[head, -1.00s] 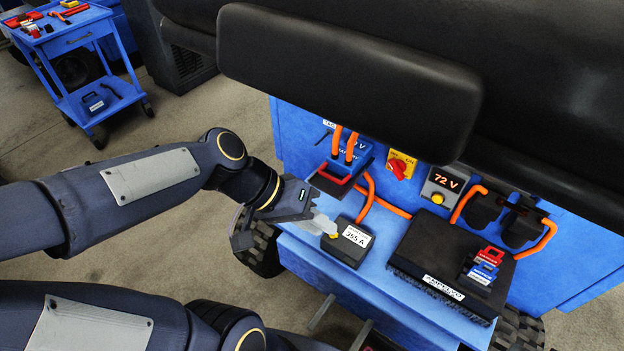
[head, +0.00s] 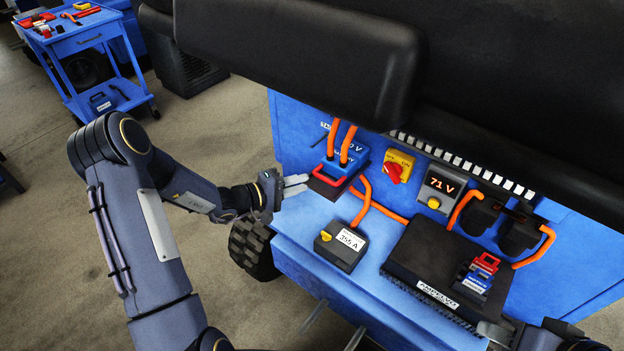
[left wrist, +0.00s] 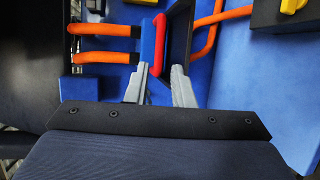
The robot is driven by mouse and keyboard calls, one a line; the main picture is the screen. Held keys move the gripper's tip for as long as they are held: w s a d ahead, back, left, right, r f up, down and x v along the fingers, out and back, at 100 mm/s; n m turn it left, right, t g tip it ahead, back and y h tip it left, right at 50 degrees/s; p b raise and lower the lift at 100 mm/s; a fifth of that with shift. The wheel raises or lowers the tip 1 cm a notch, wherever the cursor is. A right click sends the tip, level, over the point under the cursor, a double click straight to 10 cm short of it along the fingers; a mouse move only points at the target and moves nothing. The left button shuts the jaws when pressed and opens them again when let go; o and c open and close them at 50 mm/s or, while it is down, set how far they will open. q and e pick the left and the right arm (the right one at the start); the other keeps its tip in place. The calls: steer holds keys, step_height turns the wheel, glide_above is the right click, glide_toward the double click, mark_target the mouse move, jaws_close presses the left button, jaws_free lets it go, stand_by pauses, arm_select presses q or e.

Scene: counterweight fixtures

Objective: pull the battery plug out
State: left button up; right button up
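The battery plug (head: 347,158) is a blue block with two orange cables and a red handle (head: 328,174), seated in a dark socket on the blue machine. It also shows in the left wrist view (left wrist: 147,45), with the red handle (left wrist: 158,48) reaching down between my fingertips. My left gripper (head: 303,184) is open, its pale fingers at the handle, one on each side in the left wrist view (left wrist: 160,82). I cannot tell whether they touch it. My right gripper (head: 495,330) is at the lower right by the black unit's front edge; its opening is unclear.
A 355 A box (head: 341,246) stands on the blue ledge below the plug. A red-yellow switch (head: 397,168) and a 71 V display (head: 440,188) are to the right. A black unit (head: 425,265) fills the ledge's right. A black padded bar (head: 300,60) overhangs above.

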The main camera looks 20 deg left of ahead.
mark_target(320, 178)
arm_select(q)
steer(key=x, duration=0.5)
steer(key=shift+w, duration=0.1)
steer(key=shift+d, duration=0.1)
jaws_close()
